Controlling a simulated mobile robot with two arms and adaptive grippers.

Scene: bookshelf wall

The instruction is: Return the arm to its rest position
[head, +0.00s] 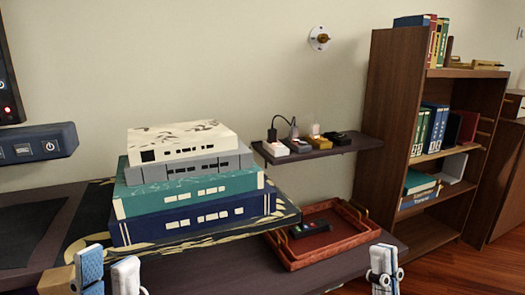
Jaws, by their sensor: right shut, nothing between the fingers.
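My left gripper (107,270) is at the bottom left edge, in front of the desk and below the stack of boxes. Its two white and blue fingers stand apart with a gap between them, and I see nothing held. My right gripper (384,265) is at the bottom edge right of centre, in front of the desk's right end. Its fingers are together and empty. Most of both arms lies outside the picture.
Large book-like boxes (190,185) are stacked on the dark desk (215,272). A red-brown tray (294,262) holds a dark remote-like device (311,228). A small wall shelf (322,148) carries several small items. A wooden bookcase (390,100) stands at right.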

